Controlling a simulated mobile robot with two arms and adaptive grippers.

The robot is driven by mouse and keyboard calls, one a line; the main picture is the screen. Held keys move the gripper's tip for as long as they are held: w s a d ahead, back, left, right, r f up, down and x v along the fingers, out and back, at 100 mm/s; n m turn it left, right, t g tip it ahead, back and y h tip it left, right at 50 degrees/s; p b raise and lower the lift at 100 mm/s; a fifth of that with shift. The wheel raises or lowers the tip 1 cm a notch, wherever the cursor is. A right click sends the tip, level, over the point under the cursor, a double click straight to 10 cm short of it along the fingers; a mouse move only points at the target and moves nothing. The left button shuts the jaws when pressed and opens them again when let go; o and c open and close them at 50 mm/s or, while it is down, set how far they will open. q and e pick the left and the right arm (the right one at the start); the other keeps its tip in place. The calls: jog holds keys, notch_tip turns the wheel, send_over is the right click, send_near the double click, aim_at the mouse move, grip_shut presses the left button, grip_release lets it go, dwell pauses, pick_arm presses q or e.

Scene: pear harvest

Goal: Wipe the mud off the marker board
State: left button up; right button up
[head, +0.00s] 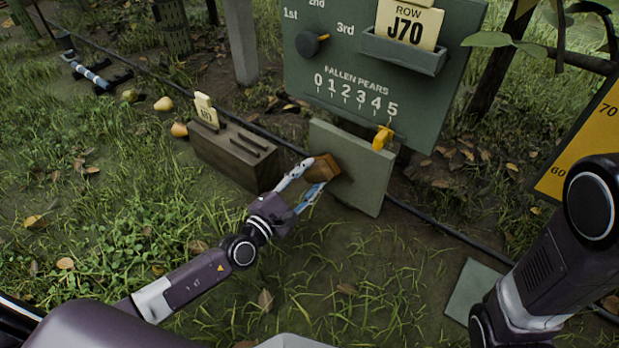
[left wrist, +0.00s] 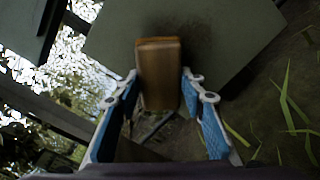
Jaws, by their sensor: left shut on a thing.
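The marker board (head: 345,200) is a plain grey-green panel, leaning below the large green sign. It also fills the upper middle of the left wrist view (left wrist: 240,45). A dark mud smudge (left wrist: 196,38) shows on it around the far end of a brown block (left wrist: 160,85). My left gripper (head: 314,177) is shut on this brown block (head: 324,168), with one finger on each side. The block's far end is at the board's face; whether it touches cannot be told. Part of the smudge is hidden behind the block. My right gripper is out of view.
The green sign (head: 365,92) stands behind, with a yellow slider (head: 383,138) just above the board's edge. A slotted grey-brown box (head: 228,160) with a tag is to the left. Several pears (head: 163,104) lie on the grass. A yellow scale board (head: 585,140) stands right.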

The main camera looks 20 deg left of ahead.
pick_arm(q)
jog(key=shift+w+d, duration=0.1)
jog(key=shift+s+d+r+p, duration=0.1)
jog(key=shift+s+d+p, duration=0.1)
jog(key=shift+d+p, duration=0.2)
jog(key=shift+s+d+r+p, duration=0.15)
jog(key=shift+d+p, duration=0.1)
jog(key=shift+d, duration=0.2)
jog(key=shift+s+d+f+p, duration=0.1)
jog(key=shift+s+d+p, duration=0.2)
jog(key=shift+d, duration=0.4)
jog(key=shift+s+d+p, duration=0.15)
jog(key=shift+d+p, duration=0.15)
jog(key=shift+d, duration=0.35)
jog(key=shift+s+d+f+p, duration=0.1)
jog(key=shift+s+d+p, duration=0.2)
jog(key=shift+d, duration=0.4)
jog(key=shift+s+d+p, duration=0.3)
jog(key=shift+d, duration=0.6)
jog(key=shift+s+d+p, duration=0.25)
jog(key=shift+s+d, duration=0.05)
jog(key=shift+d, duration=0.6)
jog(key=shift+s+d+p, duration=0.3)
jog(key=shift+d, duration=0.6)
jog(key=shift+w, duration=0.1)
jog(key=shift+a, duration=0.1)
